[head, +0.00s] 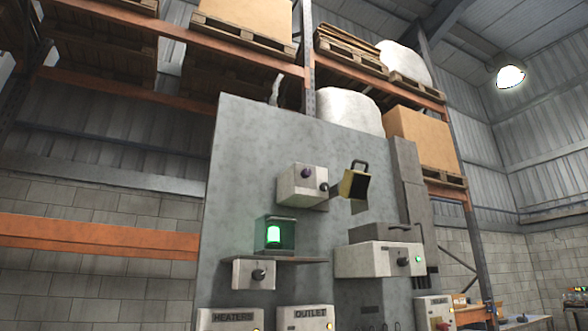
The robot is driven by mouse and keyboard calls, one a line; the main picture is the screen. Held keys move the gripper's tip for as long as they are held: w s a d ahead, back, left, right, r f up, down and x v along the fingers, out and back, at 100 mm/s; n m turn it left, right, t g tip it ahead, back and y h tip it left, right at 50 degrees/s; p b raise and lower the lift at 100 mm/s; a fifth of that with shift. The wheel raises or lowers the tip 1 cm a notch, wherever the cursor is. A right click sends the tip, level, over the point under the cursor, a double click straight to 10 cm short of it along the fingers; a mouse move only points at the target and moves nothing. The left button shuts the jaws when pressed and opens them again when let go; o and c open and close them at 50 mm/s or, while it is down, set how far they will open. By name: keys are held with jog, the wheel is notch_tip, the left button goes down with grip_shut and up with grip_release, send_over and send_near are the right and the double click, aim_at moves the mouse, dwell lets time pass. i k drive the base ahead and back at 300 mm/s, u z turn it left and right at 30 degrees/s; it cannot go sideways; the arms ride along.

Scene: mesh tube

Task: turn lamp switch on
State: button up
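A grey upright panel (232,170) carries several switch boxes, and no label reading "lamp" can be made out. A pale box (300,183) high on the panel has a dark purple indicator and a dark knob on its right face. Beside it is a yellow-and-black floodlight-like thing (354,184) with a handle; no glow shows on it. Below left, a dark housing holds a glowing green cylinder (273,235) above a small box with a dark knob (254,273). My gripper is not in view.
A wider box (370,259) at right has a dark knob and a green light. Boxes marked HEATERS (232,318) and OUTLET (308,318) sit low on the panel. A thin shelf (300,260) juts out mid-panel. Pallet racking (100,238) stands behind.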

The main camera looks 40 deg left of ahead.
aim_at(306, 173)
jog(key=u, duration=1.5)
